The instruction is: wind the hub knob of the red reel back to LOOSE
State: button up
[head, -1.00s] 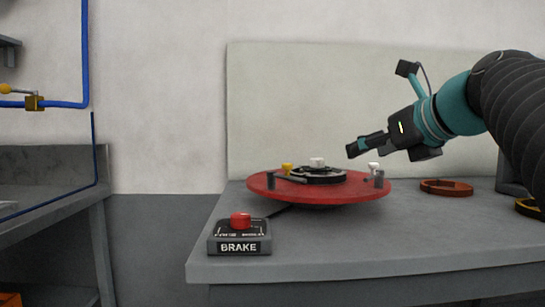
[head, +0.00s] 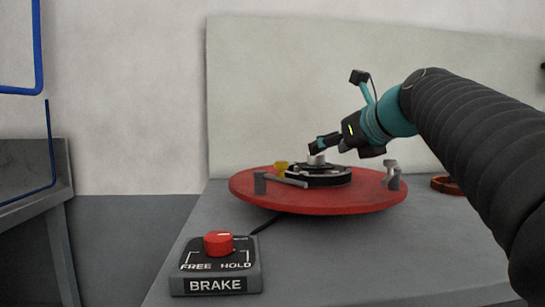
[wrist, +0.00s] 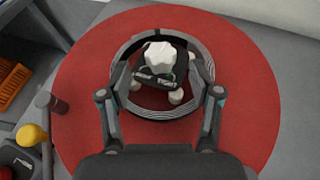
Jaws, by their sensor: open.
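The red reel (head: 375,197) lies flat on the grey bench, with a dark ring-shaped hub (head: 345,178) at its middle. The pale hub knob (head: 316,160) stands in the hub. It also shows in the wrist view (wrist: 158,55), with a dark label below it whose marking I cannot read. My gripper (head: 318,147) is over the hub, its tips close to the knob. In the wrist view my gripper (wrist: 160,78) is open, one finger on each side of the knob, with visible gaps. I cannot tell how far the tips are above the hub.
A brake box (head: 215,284) with a red knob (head: 218,243) and FREE and HOLD marks stands front left. A yellow knob (head: 281,168) and grey posts (head: 392,175) stand up around the hub. An orange ring (head: 446,186) lies at right.

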aim_at(316, 159)
jog(key=x, duration=0.6)
jog(key=shift+w+f, duration=0.1)
jog(key=shift+w, duration=0.1)
jog(key=c, duration=1.2)
